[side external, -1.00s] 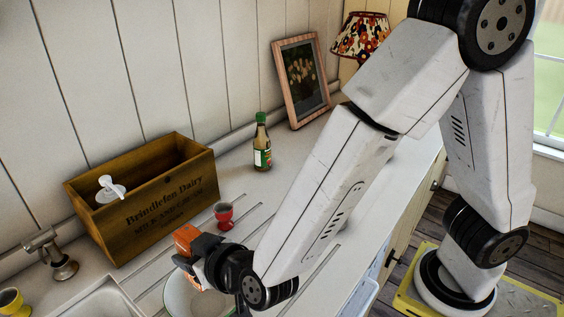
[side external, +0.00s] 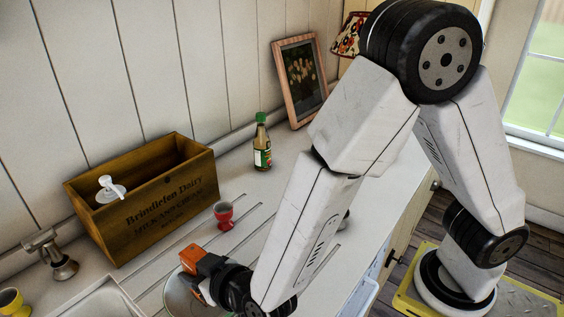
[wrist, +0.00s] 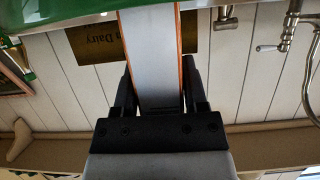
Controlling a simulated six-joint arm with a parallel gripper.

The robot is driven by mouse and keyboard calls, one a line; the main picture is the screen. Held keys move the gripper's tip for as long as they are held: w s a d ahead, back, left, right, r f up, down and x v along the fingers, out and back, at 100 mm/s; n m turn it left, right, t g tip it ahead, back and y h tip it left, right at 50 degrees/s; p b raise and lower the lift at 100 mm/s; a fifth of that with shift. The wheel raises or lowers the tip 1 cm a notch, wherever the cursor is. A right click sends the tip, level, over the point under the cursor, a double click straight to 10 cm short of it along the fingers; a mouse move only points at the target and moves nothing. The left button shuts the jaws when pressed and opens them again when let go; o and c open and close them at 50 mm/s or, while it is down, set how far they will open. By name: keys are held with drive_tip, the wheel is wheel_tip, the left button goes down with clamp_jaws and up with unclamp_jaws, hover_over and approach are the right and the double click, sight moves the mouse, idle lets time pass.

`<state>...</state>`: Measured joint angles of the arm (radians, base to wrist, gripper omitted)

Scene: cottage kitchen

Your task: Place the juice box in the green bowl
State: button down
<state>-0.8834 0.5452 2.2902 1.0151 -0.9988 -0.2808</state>
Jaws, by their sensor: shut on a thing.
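The juice box (side external: 193,259), orange with a pale face, is held between the fingers of my gripper (side external: 207,273). The gripper is shut on it. In the wrist view the box (wrist: 148,60) runs up between the two dark fingers, grey-white face with orange edges. The green bowl (side external: 171,292) is on the counter at the lower left, its pale inside partly hidden by my gripper and the box. A green curved surface (wrist: 75,30), apparently the bowl, fills the top of the wrist view. The box is over or at the bowl; I cannot tell whether they touch.
A wooden crate (side external: 150,215) with a white pump top (side external: 110,188) stands behind the bowl. A red egg cup (side external: 224,214) is close by. A green-capped bottle (side external: 262,150) and a picture frame (side external: 300,80) are farther back. A sink (side external: 105,298) and yellow cup (side external: 12,301) are at left.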

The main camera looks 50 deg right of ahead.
drive_tip(key=shift+f, duration=1.55)
drive_tip(key=shift+f, duration=0.15)
drive_tip(key=shift+c, duration=0.6)
unclamp_jaws()
drive_tip(key=shift+s+r, duration=0.1)
drive_tip(key=shift+r, duration=0.1)
drive_tip(key=shift+v, duration=3.65)
